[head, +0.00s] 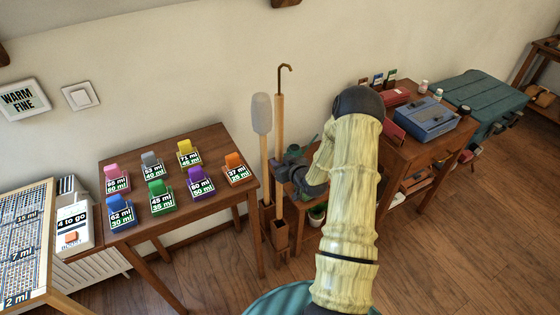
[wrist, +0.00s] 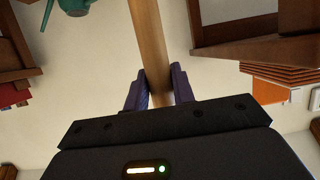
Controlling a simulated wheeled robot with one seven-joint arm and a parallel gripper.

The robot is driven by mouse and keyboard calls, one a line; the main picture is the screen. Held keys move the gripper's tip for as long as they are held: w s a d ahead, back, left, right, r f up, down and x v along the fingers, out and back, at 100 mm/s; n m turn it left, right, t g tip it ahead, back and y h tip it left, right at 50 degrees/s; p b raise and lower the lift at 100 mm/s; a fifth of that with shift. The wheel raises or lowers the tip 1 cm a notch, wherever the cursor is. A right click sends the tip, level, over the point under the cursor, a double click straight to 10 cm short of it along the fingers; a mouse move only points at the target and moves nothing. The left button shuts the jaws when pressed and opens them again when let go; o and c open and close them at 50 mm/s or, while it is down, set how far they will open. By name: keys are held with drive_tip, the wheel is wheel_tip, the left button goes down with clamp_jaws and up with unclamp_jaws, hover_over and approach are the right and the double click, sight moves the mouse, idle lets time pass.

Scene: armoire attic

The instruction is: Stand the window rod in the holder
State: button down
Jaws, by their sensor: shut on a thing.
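The window rod (head: 279,115) is a long pale wooden pole with a dark metal hook at its top. It is close to upright, beside the small table. My gripper (head: 284,171) is shut on the rod around its middle; the wrist view shows both purple fingers (wrist: 159,90) on either side of the wood (wrist: 150,40). The holder (head: 280,238) is a brown wooden box on the floor. The rod's lower end shows at the holder's mouth; I cannot tell how deep it sits. The wrist view does not show the holder's mouth clearly.
A grey-headed duster (head: 261,115) on a wooden pole stands upright just left of the rod. A wooden table (head: 135,235) with coloured card blocks is at left. A low stand with a plant (head: 317,212) and a green watering can is close right. Open floor (head: 460,260) lies right.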

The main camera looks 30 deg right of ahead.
sight(281, 204)
drive_tip(key=shift+f+b, duration=8.05)
drive_tip(key=shift+f, duration=2.85)
drive_tip(key=shift+f+b, duration=0.9)
drive_tip(key=shift+f, duration=0.3)
drive_tip(key=c, duration=1.1)
unclamp_jaws()
drive_tip(key=shift+s, duration=0.1)
drive_tip(key=p+v, duration=0.2)
drive_tip(key=v, duration=1.5)
drive_tip(key=shift+r, duration=0.15)
